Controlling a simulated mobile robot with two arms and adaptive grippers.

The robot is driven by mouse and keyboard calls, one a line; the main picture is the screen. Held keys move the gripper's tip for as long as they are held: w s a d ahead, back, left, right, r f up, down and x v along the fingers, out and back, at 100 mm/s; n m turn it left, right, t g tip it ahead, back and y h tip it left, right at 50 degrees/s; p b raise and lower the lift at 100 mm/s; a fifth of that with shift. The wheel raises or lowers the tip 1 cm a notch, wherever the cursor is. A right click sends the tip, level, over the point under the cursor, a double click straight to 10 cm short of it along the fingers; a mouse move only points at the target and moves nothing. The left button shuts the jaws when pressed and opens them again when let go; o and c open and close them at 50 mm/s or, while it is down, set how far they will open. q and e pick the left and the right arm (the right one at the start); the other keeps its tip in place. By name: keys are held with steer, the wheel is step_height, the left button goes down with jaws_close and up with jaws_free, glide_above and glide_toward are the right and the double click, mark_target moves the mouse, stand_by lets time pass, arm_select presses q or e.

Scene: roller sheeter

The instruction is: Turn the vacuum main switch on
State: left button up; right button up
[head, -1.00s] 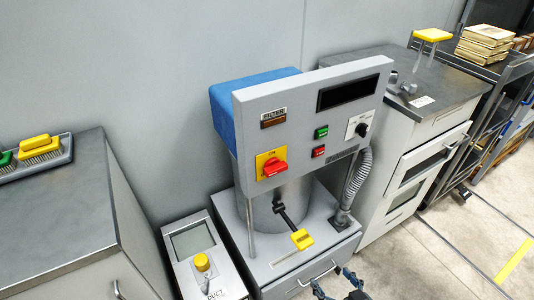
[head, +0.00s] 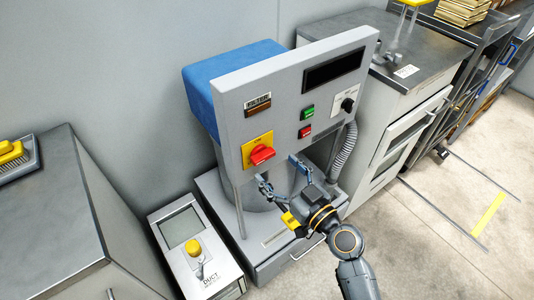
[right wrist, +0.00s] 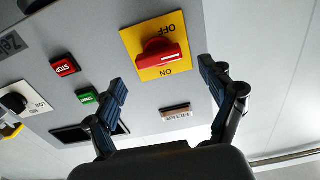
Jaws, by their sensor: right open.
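The vacuum main switch is a red rotary knob (head: 262,154) on a yellow plate (head: 252,143) at the lower left of the grey control panel. The right wrist view shows the red knob (right wrist: 160,54) lying crosswise between the OFF and ON labels on the yellow plate (right wrist: 150,34). My right gripper (head: 279,173) is open and empty in front of the panel, just below the knob. In the right wrist view its fingers (right wrist: 163,78) are spread on both sides of the knob's line, apart from it. My left gripper is out of view.
The panel also carries green (head: 307,113) and red (head: 305,131) buttons, a black knob (head: 347,104) and a dark display (head: 335,68). A small box with a yellow knob (head: 194,248) stands lower left.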

mark_target(266, 158)
steer(key=shift+p+x, duration=0.35)
steer(key=shift+x, duration=1.9)
steer(key=shift+c, duration=0.2)
steer(key=c, duration=1.1)
